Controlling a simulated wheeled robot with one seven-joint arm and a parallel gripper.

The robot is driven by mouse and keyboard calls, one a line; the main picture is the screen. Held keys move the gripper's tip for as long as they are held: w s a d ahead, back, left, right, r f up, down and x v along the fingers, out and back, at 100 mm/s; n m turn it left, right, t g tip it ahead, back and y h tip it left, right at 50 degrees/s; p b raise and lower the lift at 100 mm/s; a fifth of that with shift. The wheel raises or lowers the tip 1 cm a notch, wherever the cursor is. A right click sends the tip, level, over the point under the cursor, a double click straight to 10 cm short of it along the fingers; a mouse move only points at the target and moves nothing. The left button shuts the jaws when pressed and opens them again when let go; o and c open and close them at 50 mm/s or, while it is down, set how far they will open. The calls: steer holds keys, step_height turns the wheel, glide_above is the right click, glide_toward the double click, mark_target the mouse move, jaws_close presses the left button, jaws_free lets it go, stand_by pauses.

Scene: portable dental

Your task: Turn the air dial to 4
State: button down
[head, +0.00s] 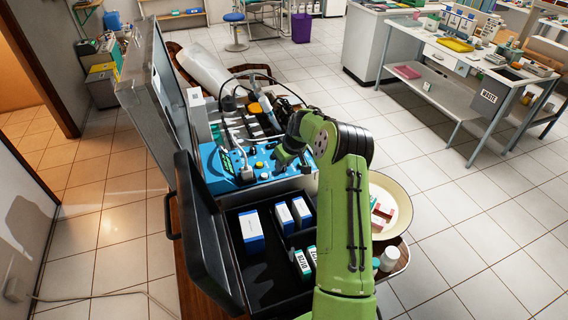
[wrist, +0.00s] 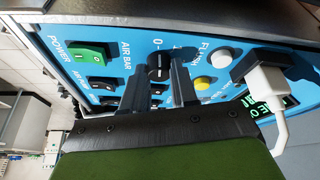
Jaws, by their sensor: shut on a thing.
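The air dial (wrist: 159,66) is a black round knob on the blue control panel (wrist: 215,52), under the label "AIR BAR", with a "0" mark beside it. My gripper (wrist: 161,80) has one dark finger on each side of the dial and is shut on it. The dial's pointer and the number it stands at are too small and partly hidden to read. In the head view my green arm reaches to the blue unit (head: 212,172), and my gripper (head: 283,160) is at its right part. The dial is hidden there behind the gripper.
A green power switch (wrist: 89,51) and black switches (wrist: 103,83) sit left of the dial. Yellow (wrist: 203,83) and white (wrist: 221,58) buttons and a plug with a white cable (wrist: 268,85) are close on the right. An open case (head: 262,280) with boxes lies in front.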

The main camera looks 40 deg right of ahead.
steer(key=m+h, duration=0.1)
steer(key=m, duration=0.1)
steer(key=m+h+b, duration=0.1)
steer(key=m, duration=0.2)
steer(key=shift+a+g, duration=0.1)
steer(key=shift+g, duration=0.2)
steer(key=m+g+h, duration=0.1)
steer(key=m, duration=0.4)
steer(key=shift+w+a+r, duration=0.1)
steer(key=shift+w, duration=0.05)
steer(key=m+g+p, duration=0.1)
steer(key=m, duration=0.2)
steer(key=m+g+h+p, duration=0.1)
steer(key=m+p, duration=0.1)
steer(key=shift+w+m, duration=0.15)
steer(key=shift+m, duration=0.25)
steer(key=shift+m+g+p, duration=0.85)
steer(key=shift+m+g, duration=0.05)
steer(key=shift+m, duration=1.3)
steer(key=c, duration=0.9)
jaws_free()
